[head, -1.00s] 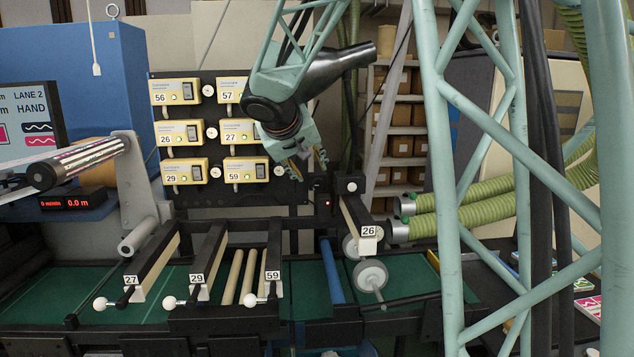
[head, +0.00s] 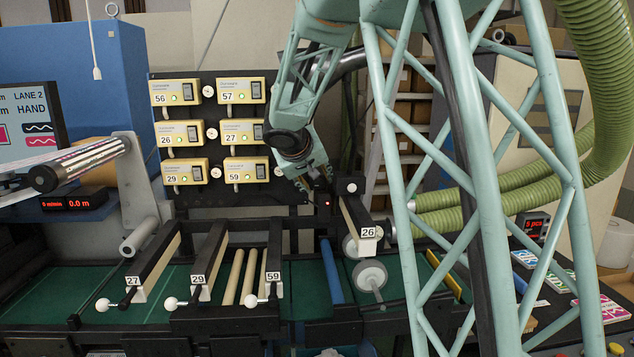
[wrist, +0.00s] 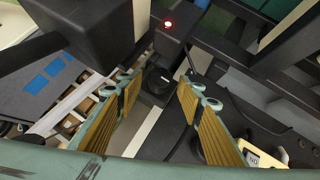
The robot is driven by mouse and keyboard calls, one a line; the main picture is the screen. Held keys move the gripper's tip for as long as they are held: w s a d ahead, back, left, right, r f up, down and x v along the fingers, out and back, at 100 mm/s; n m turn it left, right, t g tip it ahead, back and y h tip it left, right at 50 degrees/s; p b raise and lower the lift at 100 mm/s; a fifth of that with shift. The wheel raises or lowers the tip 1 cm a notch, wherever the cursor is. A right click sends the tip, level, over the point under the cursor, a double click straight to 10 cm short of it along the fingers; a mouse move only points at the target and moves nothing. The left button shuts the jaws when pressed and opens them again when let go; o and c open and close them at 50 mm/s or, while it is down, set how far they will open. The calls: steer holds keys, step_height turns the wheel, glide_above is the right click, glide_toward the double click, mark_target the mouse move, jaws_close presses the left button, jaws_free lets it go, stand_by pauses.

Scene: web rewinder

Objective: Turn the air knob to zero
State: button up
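A small black box (wrist: 174,27) with a lit red lamp shows at the top of the wrist view. It also shows in the head view (head: 324,200), just left of the arm labelled 26. Below the lamp in the wrist view is a dark knob-like part (wrist: 158,82), which may be the air knob; its scale and pointer cannot be read. My gripper (wrist: 161,88) is open, with its ribbed yellow-brown finger pads on either side of that part. I cannot tell whether they touch it. In the head view my gripper (head: 311,182) is just above the box.
The arm labelled 26 (head: 357,215) and its grey roller (head: 370,274) stand close to the right of the box. The panel of numbered yellow boxes (head: 241,131) is to the left. Arms 27, 29 and 59 (head: 269,262) lie over the green bed.

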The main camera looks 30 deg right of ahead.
steer(key=shift+w+d+f, duration=0.2)
steer(key=shift+f, duration=0.05)
steer(key=shift+c, duration=0.9)
steer(key=c, duration=0.7)
